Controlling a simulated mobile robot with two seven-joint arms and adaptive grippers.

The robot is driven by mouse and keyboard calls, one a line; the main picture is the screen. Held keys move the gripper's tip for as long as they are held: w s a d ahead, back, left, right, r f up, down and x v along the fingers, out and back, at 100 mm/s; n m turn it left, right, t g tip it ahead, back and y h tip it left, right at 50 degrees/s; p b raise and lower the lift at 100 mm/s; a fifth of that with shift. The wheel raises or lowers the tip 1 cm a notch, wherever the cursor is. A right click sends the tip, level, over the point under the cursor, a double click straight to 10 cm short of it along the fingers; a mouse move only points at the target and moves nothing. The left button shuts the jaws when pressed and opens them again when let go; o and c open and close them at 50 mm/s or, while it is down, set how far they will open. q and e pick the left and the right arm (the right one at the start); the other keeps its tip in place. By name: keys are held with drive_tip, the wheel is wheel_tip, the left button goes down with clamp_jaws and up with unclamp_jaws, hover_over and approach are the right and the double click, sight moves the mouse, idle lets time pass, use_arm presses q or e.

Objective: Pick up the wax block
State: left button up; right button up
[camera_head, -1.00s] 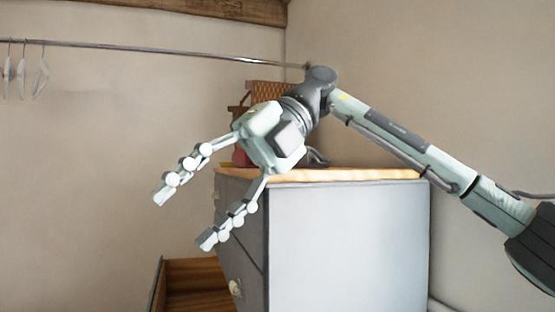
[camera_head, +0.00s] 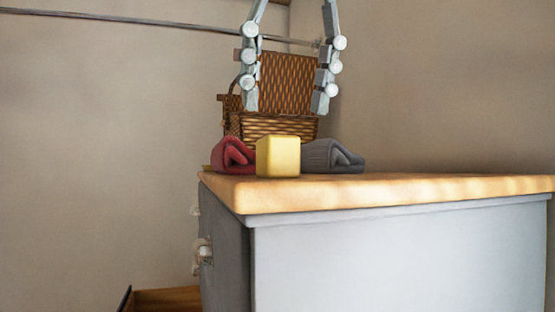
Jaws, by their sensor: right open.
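The wax block (camera_head: 278,157) is a pale yellow cube on the wooden top of a grey dresser (camera_head: 390,190), near its back left part. My right gripper (camera_head: 285,108) hangs from the top of the head view with its fingers pointing down. It is open and empty, its two fingers wide apart. In the picture its fingertips are above the block, one to each side, and do not touch it. My left gripper is not in view.
A red folded cloth (camera_head: 231,154) lies left of the block and a grey folded cloth (camera_head: 332,156) right of it, both close by. An open wicker basket (camera_head: 279,127) stands behind. The dresser top to the right is clear.

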sight(277, 146)
drive_tip(key=shift+s+x, duration=0.2)
drive_tip(key=shift+x, duration=3.15)
drive_tip(key=shift+a, duration=0.2)
clamp_jaws()
drive_tip(key=shift+r, duration=0.15)
wheel_tip(277, 146, up, 10)
drive_tip(key=shift+f, duration=0.1)
